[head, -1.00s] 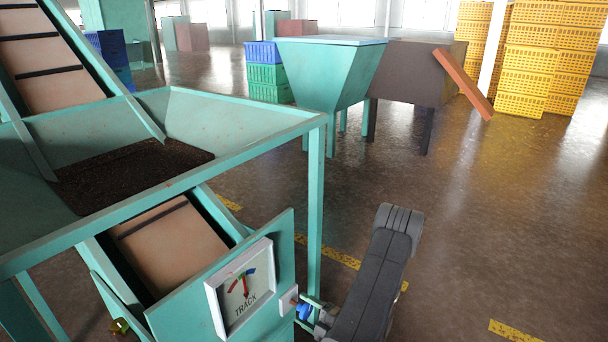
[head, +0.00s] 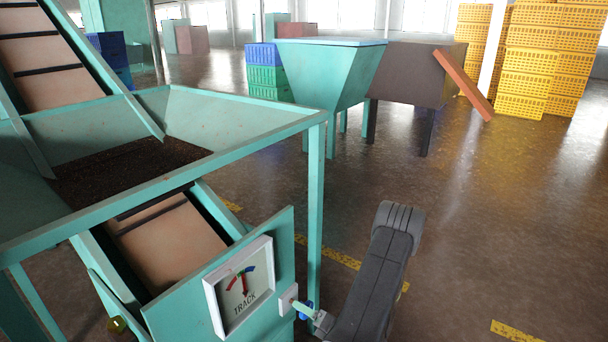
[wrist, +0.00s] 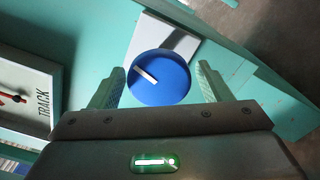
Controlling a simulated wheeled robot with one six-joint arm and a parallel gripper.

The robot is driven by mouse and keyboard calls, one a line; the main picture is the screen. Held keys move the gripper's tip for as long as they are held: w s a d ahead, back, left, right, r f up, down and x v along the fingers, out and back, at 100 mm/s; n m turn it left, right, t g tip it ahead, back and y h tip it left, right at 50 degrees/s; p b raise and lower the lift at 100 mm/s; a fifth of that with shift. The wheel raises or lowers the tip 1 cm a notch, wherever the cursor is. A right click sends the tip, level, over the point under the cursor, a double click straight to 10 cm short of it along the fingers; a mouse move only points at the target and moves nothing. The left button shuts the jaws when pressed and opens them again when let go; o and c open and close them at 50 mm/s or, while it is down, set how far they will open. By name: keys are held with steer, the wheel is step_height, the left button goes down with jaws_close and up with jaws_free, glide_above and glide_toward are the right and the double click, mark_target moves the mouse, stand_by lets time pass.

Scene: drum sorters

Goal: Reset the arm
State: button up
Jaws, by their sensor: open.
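The blue round knob (wrist: 158,78) with a white pointer mark sits on a pale plate on the teal machine. My gripper (wrist: 160,82) has its two teal fingers apart, one on each side of the knob; whether they touch it I cannot tell. In the head view, my gripper (head: 304,311) is at the right edge of the teal panel, with only a little of the blue knob visible behind it. The white TRACK dial (head: 242,287) is left of it, its red needle near upright. The dial also shows partly in the wrist view (wrist: 28,105).
The teal hopper (head: 230,150) holds dark soil (head: 125,170) above a slanted belt (head: 165,245). A second teal hopper (head: 330,75) and a brown box machine (head: 412,72) stand behind. Yellow crates (head: 530,65) are stacked back right. Floor on the right is clear.

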steer(key=shift+n, duration=1.3)
steer(key=shift+a, duration=0.1)
